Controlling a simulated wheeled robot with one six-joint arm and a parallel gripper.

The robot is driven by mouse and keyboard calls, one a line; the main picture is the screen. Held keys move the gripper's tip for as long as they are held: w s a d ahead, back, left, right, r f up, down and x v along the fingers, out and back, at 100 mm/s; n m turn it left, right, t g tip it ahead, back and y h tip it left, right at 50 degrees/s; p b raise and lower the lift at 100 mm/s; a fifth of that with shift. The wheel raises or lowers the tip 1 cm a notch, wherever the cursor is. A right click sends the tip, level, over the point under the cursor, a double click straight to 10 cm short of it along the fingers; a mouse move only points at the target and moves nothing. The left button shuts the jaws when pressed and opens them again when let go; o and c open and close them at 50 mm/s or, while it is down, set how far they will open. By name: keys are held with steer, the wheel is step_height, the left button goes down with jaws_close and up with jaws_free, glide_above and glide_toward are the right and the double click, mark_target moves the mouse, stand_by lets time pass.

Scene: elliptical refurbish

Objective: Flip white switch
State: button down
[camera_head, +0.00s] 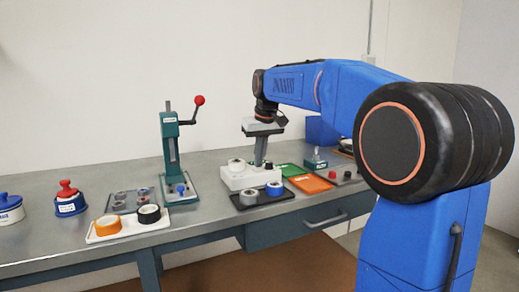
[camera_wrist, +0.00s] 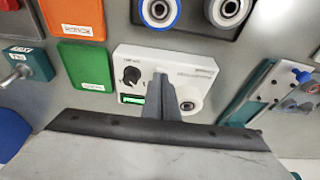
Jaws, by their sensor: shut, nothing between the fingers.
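A white box-shaped device (camera_head: 250,178) stands on the bench below my gripper (camera_head: 261,164). In the wrist view this white device (camera_wrist: 202,75) shows a black knob, a small lit green display and a grey ring-shaped part. My gripper (camera_wrist: 163,82) is shut and empty, pointing down over the middle of the device and hiding part of its face. I cannot tell whether it touches. No separate white switch is clear on the device. A teal box (camera_head: 315,163) with a small upright toggle stands to the right; it also shows in the wrist view (camera_wrist: 37,62).
A black tray (camera_head: 258,199) with two wheel-like rings lies in front of the device. Green (camera_head: 288,170) and orange (camera_head: 309,184) trays lie to its right. A tall green press (camera_head: 169,145) with a red-balled lever stands to its left. A white tray (camera_head: 104,238) holds two more rings.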

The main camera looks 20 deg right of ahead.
steer(key=shift+f, duration=0.35)
steer(key=shift+s+f, duration=0.1)
steer(key=shift+f, duration=0.15)
steer(key=shift+r, duration=0.1)
steer(key=shift+w+r, duration=0.25)
steer(key=shift+w, duration=0.5)
steer(key=s+v, duration=0.1)
steer(key=v, duration=1.2)
steer(key=shift+r, duration=0.25)
steer(key=shift+s, duration=0.1)
